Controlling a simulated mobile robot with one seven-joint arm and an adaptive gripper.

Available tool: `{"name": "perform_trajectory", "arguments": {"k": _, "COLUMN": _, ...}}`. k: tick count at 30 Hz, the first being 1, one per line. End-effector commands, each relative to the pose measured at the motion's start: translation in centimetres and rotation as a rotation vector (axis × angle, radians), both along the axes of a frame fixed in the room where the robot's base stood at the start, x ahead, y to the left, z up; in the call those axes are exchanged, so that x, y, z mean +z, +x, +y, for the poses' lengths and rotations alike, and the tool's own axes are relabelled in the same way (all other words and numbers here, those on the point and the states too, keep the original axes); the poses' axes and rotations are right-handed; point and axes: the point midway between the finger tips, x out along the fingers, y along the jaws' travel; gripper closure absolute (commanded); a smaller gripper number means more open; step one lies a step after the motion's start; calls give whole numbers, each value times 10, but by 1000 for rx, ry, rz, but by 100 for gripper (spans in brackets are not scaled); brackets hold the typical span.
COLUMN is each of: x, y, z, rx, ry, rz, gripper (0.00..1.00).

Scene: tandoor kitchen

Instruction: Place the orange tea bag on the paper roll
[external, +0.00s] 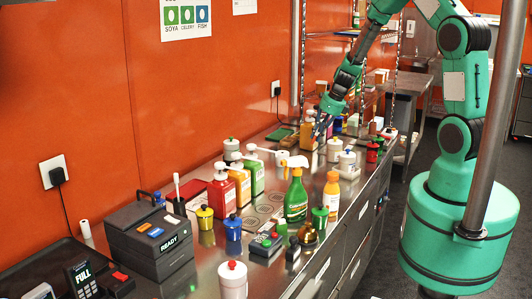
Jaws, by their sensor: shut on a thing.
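My gripper (319,130) is over the far part of the steel counter, among bottles and boxes. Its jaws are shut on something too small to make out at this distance. I cannot pick out the orange tea bag for sure; the fingers and the clutter may hide it. A small white upright cylinder (84,229), which may be the paper roll, stands at the near left by the wall. It is far from my gripper.
A dark box labelled READY (150,245) stands near the white cylinder. Sauce bottles, a green spray bottle (296,195) and an orange bottle (331,195) crowd the counter. A steel post (492,130) rises at the right.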

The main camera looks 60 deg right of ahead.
Motion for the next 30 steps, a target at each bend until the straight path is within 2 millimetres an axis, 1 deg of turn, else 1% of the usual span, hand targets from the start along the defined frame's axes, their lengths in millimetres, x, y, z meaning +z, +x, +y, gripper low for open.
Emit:
{"name": "perform_trajectory", "arguments": {"k": 5, "x": 0, "y": 1, "z": 5, "rx": 33, "ry": -1, "rz": 8, "gripper": 100}}
{"name": "perform_trajectory", "arguments": {"k": 8, "x": 0, "y": 2, "z": 12, "rx": 91, "ry": -7, "rz": 23, "gripper": 100}}
{"name": "perform_trajectory", "arguments": {"k": 11, "x": 1, "y": 3, "z": 24, "rx": 191, "ry": -17, "rz": 47, "gripper": 100}}
{"name": "perform_trajectory", "arguments": {"k": 14, "x": 2, "y": 4, "z": 41, "rx": 337, "ry": -37, "rz": 81, "gripper": 100}}
{"name": "perform_trajectory", "arguments": {"k": 17, "x": 3, "y": 3, "z": 62, "rx": 526, "ry": -69, "rz": 123, "gripper": 100}}
{"name": "perform_trajectory", "arguments": {"k": 21, "x": 6, "y": -2, "z": 91, "rx": 833, "ry": -142, "rz": 180, "gripper": 100}}
{"name": "perform_trajectory", "arguments": {"k": 24, "x": 7, "y": -7, "z": 108, "rx": 1042, "ry": -206, "rz": 210, "gripper": 100}}
{"name": "perform_trajectory", "arguments": {"k": 27, "x": 9, "y": -12, "z": 119, "rx": 1220, "ry": -268, "rz": 229, "gripper": 100}}
{"name": "perform_trajectory", "arguments": {"k": 30, "x": 11, "y": -15, "z": 126, "rx": 1342, "ry": -318, "rz": 236, "gripper": 100}}
